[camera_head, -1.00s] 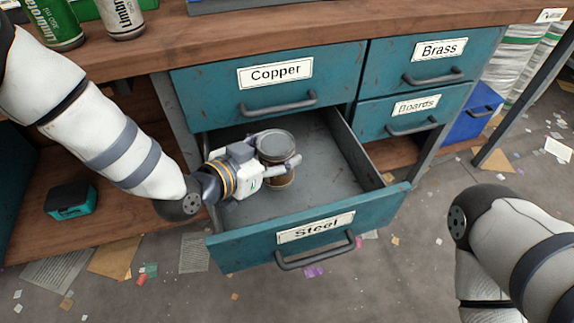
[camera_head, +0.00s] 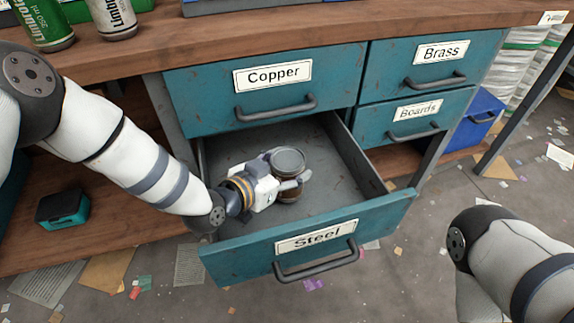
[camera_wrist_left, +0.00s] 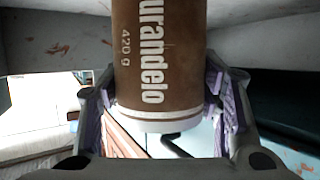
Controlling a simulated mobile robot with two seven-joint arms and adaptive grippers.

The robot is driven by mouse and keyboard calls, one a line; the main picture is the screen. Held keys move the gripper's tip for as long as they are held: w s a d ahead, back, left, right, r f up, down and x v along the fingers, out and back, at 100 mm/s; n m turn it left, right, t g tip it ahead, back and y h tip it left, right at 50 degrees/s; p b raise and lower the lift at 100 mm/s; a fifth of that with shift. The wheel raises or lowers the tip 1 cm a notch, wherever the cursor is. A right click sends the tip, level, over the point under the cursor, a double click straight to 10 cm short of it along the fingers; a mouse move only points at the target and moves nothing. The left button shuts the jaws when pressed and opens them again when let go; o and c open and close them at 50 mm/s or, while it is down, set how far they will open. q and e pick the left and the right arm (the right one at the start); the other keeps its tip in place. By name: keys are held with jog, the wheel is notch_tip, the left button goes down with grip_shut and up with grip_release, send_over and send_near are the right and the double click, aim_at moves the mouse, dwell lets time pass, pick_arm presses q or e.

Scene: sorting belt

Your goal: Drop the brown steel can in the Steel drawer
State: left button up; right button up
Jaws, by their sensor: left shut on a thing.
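The brown steel can (camera_head: 288,166) is upright within the open Steel drawer (camera_head: 345,188), its round grey top facing up. My left gripper (camera_head: 290,180) is shut on it from the left side. In the left wrist view the brown can (camera_wrist_left: 160,60), lettered "urandelo" and "420 g", sits between the purple-padded fingers (camera_wrist_left: 165,100). Its white-banded end shows below. I cannot tell whether the can touches the drawer floor. My right arm is at the lower right of the head view, and its gripper is out of frame.
The Copper drawer (camera_head: 215,92), Brass drawer (camera_head: 390,62) and Boards drawer (camera_head: 375,118) are shut. A green can (camera_head: 42,20) and a white can (camera_head: 115,15) stand on the bench top. The Steel drawer's right half is bare. A blue bin (camera_head: 478,122) stands at right.

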pick_arm(q)
jog(key=shift+f, duration=0.35)
pick_arm(e)
jog(key=shift+f, duration=0.1)
pick_arm(q)
jog(key=o, duration=1.1)
jog(key=shift+r, duration=0.1)
jog(key=s+a+r+p, duration=0.1)
jog(key=r+p, duration=0.1)
jog(key=s+a+r+p, duration=0.1)
jog(key=p, duration=0.1)
jog(key=shift+s+a+r, duration=0.1)
jog(key=shift+s+r, duration=0.25)
jog(key=shift+r, duration=0.05)
jog(key=p, duration=0.5)
send_near(280, 165)
jog(key=f, duration=0.1)
jog(key=shift+f, duration=0.2)
pick_arm(e)
jog(key=w+r+t, duration=0.1)
jog(key=w+r, duration=0.2)
jog(key=r, duration=0.4)
jog(key=shift+r, duration=0.35)
